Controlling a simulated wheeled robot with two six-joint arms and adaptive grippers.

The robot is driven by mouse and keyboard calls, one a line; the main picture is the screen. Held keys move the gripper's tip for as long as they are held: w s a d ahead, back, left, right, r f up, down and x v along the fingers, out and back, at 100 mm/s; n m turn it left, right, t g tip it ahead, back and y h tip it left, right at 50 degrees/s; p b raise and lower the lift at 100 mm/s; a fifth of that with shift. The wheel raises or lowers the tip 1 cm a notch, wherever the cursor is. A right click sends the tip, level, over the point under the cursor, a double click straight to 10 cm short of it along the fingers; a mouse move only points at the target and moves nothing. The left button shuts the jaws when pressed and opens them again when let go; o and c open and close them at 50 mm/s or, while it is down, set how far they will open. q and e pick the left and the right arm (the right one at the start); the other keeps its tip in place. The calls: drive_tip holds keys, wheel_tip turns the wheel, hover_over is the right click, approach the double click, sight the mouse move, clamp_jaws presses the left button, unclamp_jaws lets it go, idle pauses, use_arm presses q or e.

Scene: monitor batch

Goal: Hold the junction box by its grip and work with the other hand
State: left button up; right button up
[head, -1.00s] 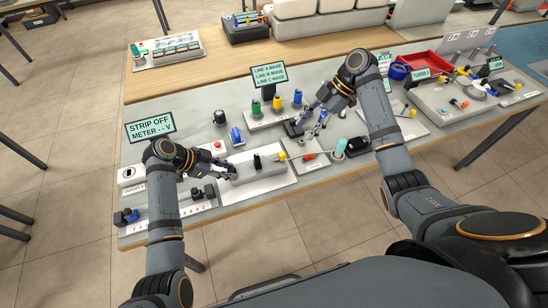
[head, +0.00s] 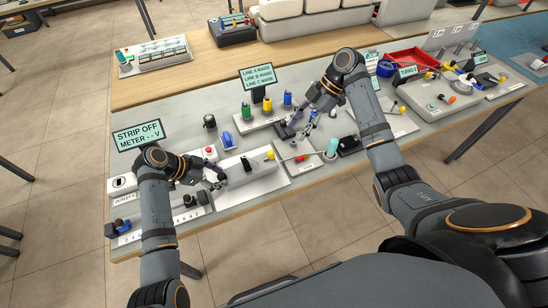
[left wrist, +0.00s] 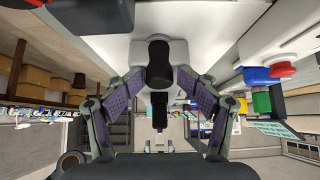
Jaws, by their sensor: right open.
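The junction box appears to be the long pale box (head: 262,172) on a white plate at the near edge of the bench. A black upright grip (head: 248,163) stands on it, and a yellow knob (head: 270,153) is at its right end. My left gripper (head: 222,180) is left of the grip in the head view. In the left wrist view the black grip (left wrist: 159,62) is ahead, centred between the spread fingers (left wrist: 159,85); contact is not clear.
A sign (head: 138,135) reads "STRIP OFF METER -- V". A red button (head: 210,153) and blue connector (head: 228,140) lie behind my left gripper. Green, yellow and blue posts (head: 267,105) stand behind. A cyan cylinder (head: 332,147) and red tray (head: 408,61) are to the right.

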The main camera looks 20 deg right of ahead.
use_arm(q)
drive_tip(key=shift+s+a+f, duration=0.2)
drive_tip(key=shift+f, duration=0.2)
drive_tip(key=v, duration=1.2)
drive_tip(key=shift+w+d+r, duration=0.15)
drive_tip(key=shift+w+r, duration=0.1)
drive_tip(key=shift+r, duration=0.1)
